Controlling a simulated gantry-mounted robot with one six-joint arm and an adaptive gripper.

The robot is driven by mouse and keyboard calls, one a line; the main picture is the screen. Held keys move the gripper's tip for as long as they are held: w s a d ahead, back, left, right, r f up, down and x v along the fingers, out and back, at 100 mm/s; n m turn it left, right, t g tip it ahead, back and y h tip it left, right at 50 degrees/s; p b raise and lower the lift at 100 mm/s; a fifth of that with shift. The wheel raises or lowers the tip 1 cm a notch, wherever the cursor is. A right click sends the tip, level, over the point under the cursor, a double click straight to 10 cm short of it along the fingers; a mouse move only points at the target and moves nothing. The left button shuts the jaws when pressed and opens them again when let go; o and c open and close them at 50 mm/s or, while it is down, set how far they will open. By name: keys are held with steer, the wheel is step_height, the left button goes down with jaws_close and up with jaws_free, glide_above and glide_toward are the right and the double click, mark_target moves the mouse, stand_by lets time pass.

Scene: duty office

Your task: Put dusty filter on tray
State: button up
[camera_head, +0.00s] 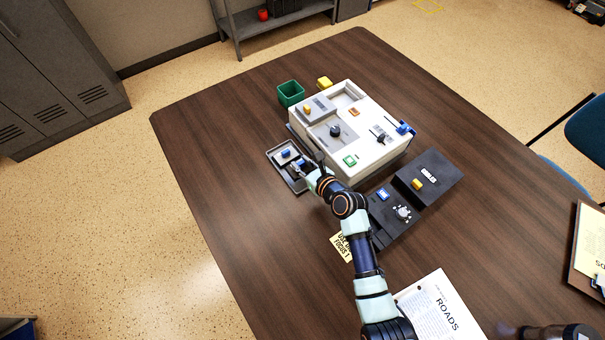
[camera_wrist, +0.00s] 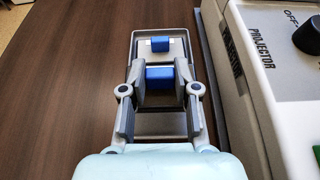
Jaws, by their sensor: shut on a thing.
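A small dark tray (camera_head: 297,185) lies on the table at the left side of the white projector; its rim also shows in the wrist view (camera_wrist: 161,137). A grey plate with a blue handle (camera_head: 286,153) sits at the far end of the tray, and that handle also shows in the wrist view (camera_wrist: 160,44). My gripper (camera_wrist: 159,79) is over the tray and shut on a second blue handle (camera_wrist: 159,72), nearer to me. The plate under this handle is mostly hidden by my fingers. I cannot tell which piece is dusty, nor whether the held one touches the tray.
The white projector (camera_head: 370,138) stands close to the right of the tray. A black control box (camera_head: 440,180) is nearer, to the right. A green bin (camera_head: 290,93) and a yellow block (camera_head: 324,82) stand behind. The table left of the tray is clear.

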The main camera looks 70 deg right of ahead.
step_height(320, 180, down, 4)
steer(key=shift+f+b, duration=0.2)
steer(key=shift+b, duration=1.05)
steer(key=shift+r, duration=0.15)
steer(key=o, duration=1)
steer(key=shift+o, duration=0.2)
steer(key=shift+s+a+r+p, duration=0.1)
steer(key=shift+s+r+p, duration=0.05)
steer(key=shift+p, duration=0.15)
steer(key=p+v, duration=0.4)
steer(key=v, duration=0.7)
steer(key=shift+s+a+r, duration=0.1)
steer(key=shift+s+a, duration=0.05)
steer(key=shift+s, duration=0.1)
